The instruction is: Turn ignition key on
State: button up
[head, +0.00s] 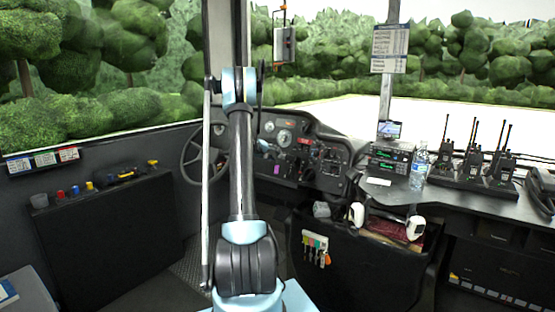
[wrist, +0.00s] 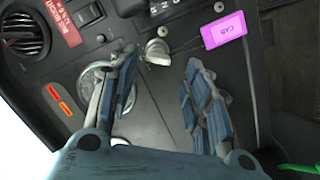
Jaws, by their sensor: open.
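The ignition key (wrist: 157,50), with a rounded silver-grey head, sits in the dash panel near the top middle of the wrist view. A thin cord joins it to a pink tag (wrist: 224,35) marked CAB. My gripper (wrist: 162,61) is open and empty. Its blue-padded fingers stand either side of the space just below the key in the picture; I cannot tell how far off the panel they are. In the head view a small pink-purple patch, likely the tag (head: 276,170), shows on the dash. My arm hides the gripper and key there.
A round silver-rimmed fitting (wrist: 92,88) lies partly behind the left finger. An air vent (wrist: 25,35) and orange lights (wrist: 58,98) are at the left. In the head view, the steering wheel (head: 187,158) stands left of my arm and a radio counter (head: 470,198) at right.

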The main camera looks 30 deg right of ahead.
jog(key=v, duration=0.6)
jog(key=shift+a, duration=0.2)
